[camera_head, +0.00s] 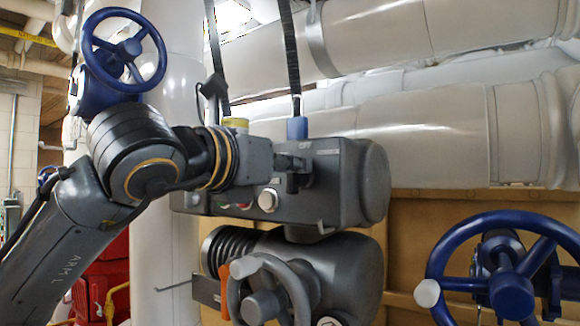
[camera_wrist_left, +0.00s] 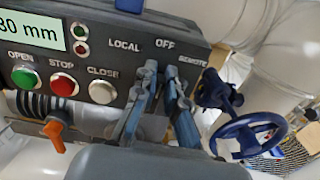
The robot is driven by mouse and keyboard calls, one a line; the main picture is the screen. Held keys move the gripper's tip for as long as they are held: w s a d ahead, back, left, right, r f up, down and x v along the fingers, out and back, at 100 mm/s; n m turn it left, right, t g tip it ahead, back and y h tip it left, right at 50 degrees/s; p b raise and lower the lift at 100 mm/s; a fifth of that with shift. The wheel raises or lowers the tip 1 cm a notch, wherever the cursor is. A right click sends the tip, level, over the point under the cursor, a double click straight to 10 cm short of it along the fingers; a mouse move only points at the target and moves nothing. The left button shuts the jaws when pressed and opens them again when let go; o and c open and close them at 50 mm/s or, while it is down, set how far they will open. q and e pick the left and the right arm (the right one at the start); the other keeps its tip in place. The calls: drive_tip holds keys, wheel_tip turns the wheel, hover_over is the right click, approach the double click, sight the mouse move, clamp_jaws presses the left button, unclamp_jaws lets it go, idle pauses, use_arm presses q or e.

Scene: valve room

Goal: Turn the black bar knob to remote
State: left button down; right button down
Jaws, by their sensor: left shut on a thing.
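The grey valve control box (camera_head: 340,185) is in the middle of the head view. My left gripper (camera_head: 290,168) reaches its front face from the left, near the OFF marking. In the left wrist view my left gripper's two fingers (camera_wrist_left: 160,84) stand on either side of the black bar knob (camera_wrist_left: 160,92), shut on it. The fingers hide most of the knob, and I cannot tell exactly which mark it points to. LOCAL (camera_wrist_left: 124,46), OFF (camera_wrist_left: 165,44) and REMOTE (camera_wrist_left: 193,61) are printed above the fingers, from left to right. My right gripper is not in view.
Green OPEN (camera_wrist_left: 27,79), red STOP (camera_wrist_left: 64,84) and pale CLOSE (camera_wrist_left: 102,92) buttons sit left of the fingers. An orange lever (camera_wrist_left: 56,134) and a grey handwheel (camera_head: 268,295) are below. Blue handwheels stand at upper left (camera_head: 124,52) and lower right (camera_head: 505,268).

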use_arm(q)
drive_tip(key=shift+s+d+f+m+b, duration=0.1)
drive_tip(key=shift+f+m+b, duration=0.05)
drive_tip(key=shift+m+b, duration=0.35)
drive_tip(key=shift+d+f+m+b, duration=0.1)
drive_tip(key=shift+m+b, duration=0.15)
drive_tip(key=shift+m, duration=0.35)
drive_tip(key=m+b, duration=0.1)
drive_tip(key=m, duration=0.3)
drive_tip(key=m+b, duration=0.1)
drive_tip(key=m, duration=0.1)
drive_tip(key=shift+s+d+f+m+b, duration=0.2)
drive_tip(key=shift+s+d+m+b, duration=0.1)
drive_tip(key=shift+d+m, duration=0.1)
drive_tip(key=shift+m, duration=1)
drive_tip(key=c, duration=1.4)
unclamp_jaws()
drive_tip(key=shift+w+f, duration=0.1)
drive_tip(key=shift+d, duration=0.1)
